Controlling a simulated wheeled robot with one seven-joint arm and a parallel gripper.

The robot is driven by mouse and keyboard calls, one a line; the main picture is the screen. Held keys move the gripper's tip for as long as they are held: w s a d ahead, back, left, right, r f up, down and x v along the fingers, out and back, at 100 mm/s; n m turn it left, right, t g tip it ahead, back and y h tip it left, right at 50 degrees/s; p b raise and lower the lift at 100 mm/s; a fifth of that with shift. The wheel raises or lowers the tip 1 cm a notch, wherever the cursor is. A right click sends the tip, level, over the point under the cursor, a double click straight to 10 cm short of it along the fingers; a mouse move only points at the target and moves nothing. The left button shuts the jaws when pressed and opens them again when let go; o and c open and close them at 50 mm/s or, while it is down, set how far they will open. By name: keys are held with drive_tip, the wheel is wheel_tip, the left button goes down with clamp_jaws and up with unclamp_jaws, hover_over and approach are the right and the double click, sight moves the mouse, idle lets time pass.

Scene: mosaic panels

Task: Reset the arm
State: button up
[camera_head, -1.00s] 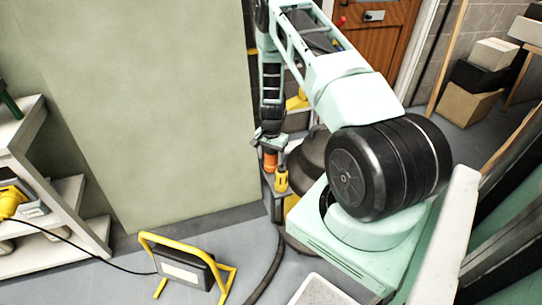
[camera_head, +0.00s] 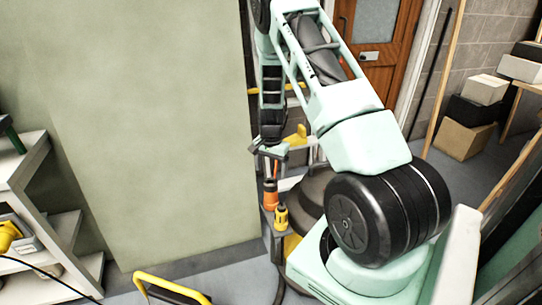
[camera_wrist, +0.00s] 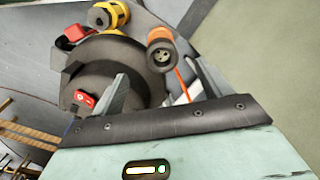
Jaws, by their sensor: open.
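My arm reaches up from its mint base and folds down at the left. My gripper (camera_head: 271,151) points down at the end of it, open, with nothing between its fingers. In the wrist view, its two grey fingers (camera_wrist: 162,88) stand apart. Just below it in the head view is an orange plug-like piece (camera_head: 270,194), with a gap between them. It also shows in the wrist view as a round socket end (camera_wrist: 162,54) beyond the fingers. A yellow connector (camera_head: 281,217) stands beside it; the wrist view shows it too (camera_wrist: 108,16).
A large pale green panel (camera_head: 150,130) stands close to the left of my gripper. White shelves (camera_head: 35,165) are at the far left, and a yellow-framed lamp (camera_head: 165,287) is on the floor. Boxes (camera_head: 466,138) and a wooden door (camera_head: 385,50) are behind at the right.

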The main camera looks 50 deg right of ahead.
wheel_tip(320, 180, up, 5)
drive_tip(key=shift+r, duration=0.1)
drive_tip(key=shift+a, duration=0.1)
drive_tip(key=s+a+r+n+y+p, duration=0.1)
drive_tip(key=a+r+n, duration=0.35)
drive_tip(key=a, duration=0.55)
drive_tip(key=a+r+n+p, duration=0.25)
drive_tip(key=a+r, duration=0.35)
drive_tip(key=a, duration=0.4)
drive_tip(key=s+a+r+n+y+p, duration=0.1)
drive_tip(key=a+r+n, duration=0.4)
drive_tip(key=a, duration=0.6)
drive_tip(key=s+a+r+n+p, duration=0.1)
drive_tip(key=s+a+r+n, duration=0.2)
drive_tip(key=s, duration=0.4)
drive_tip(key=s+a+r+n+h+p, duration=0.1)
drive_tip(key=s+a+r+n, duration=0.2)
drive_tip(key=s, duration=0.4)
drive_tip(key=s+a+r+n, duration=0.4)
drive_tip(key=s+a+n, duration=0.1)
drive_tip(key=s+a, duration=0.1)
drive_tip(key=shift+s+a+h+p, duration=0.3)
drive_tip(key=shift+s+a+p, duration=0.1)
drive_tip(key=shift+s, duration=0.05)
